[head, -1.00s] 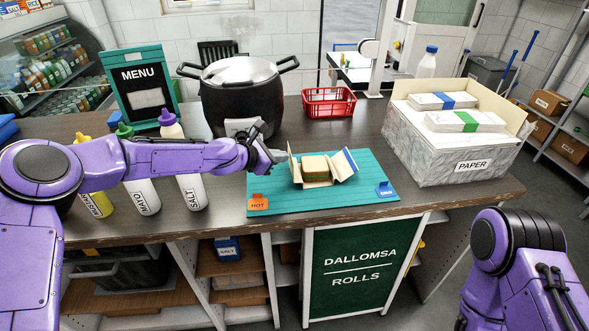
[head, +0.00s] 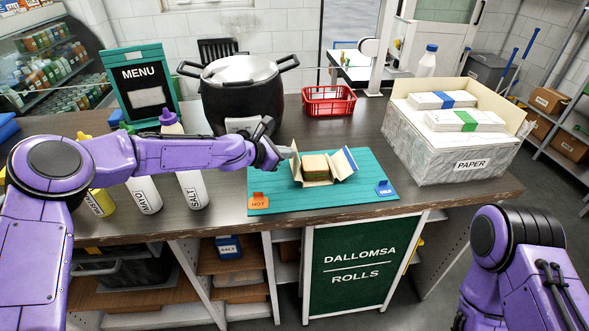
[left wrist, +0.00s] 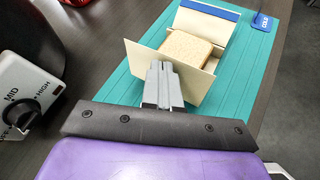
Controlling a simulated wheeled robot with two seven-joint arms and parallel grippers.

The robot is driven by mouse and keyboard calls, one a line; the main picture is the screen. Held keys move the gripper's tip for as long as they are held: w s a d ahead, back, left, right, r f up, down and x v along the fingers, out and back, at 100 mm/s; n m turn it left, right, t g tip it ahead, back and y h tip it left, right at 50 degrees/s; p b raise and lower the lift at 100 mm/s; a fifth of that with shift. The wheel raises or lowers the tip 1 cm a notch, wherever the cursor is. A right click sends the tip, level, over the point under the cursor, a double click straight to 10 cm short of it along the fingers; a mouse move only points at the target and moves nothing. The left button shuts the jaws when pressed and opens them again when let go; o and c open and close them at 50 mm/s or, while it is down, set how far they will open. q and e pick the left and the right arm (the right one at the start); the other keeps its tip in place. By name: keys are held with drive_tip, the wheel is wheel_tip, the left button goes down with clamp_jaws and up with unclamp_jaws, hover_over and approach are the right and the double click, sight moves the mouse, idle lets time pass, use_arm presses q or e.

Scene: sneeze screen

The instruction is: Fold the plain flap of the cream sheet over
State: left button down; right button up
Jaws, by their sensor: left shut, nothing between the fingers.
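The cream sheet lies on the teal mat (head: 258,190) with a bread-topped filling (head: 315,166) in its middle. Its plain flap (head: 296,168) stands up on the left side of the filling; it also shows in the left wrist view (left wrist: 199,84). The blue-edged flap (head: 346,160) stands tilted on the right. My left gripper (head: 284,152) is shut and empty, just outside the plain flap near its upper edge. In the left wrist view the fingertips (left wrist: 160,72) overlap the flap; I cannot tell whether they touch. My right gripper is out of view.
An orange HOT tag (head: 258,202) and a blue tag (head: 384,188) sit on the mat's corners. A large pot (head: 240,95) stands behind, squeeze bottles (head: 192,190) to the left, a paper box (head: 440,150) to the right.

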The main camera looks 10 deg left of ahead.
use_arm(q)
drive_tip(key=shift+w+d+r, duration=0.1)
drive_tip(key=shift+d, duration=0.4)
drive_tip(key=shift+w+d, duration=0.15)
drive_tip(key=shift+d, duration=0.5)
drive_tip(key=shift+w, duration=0.1)
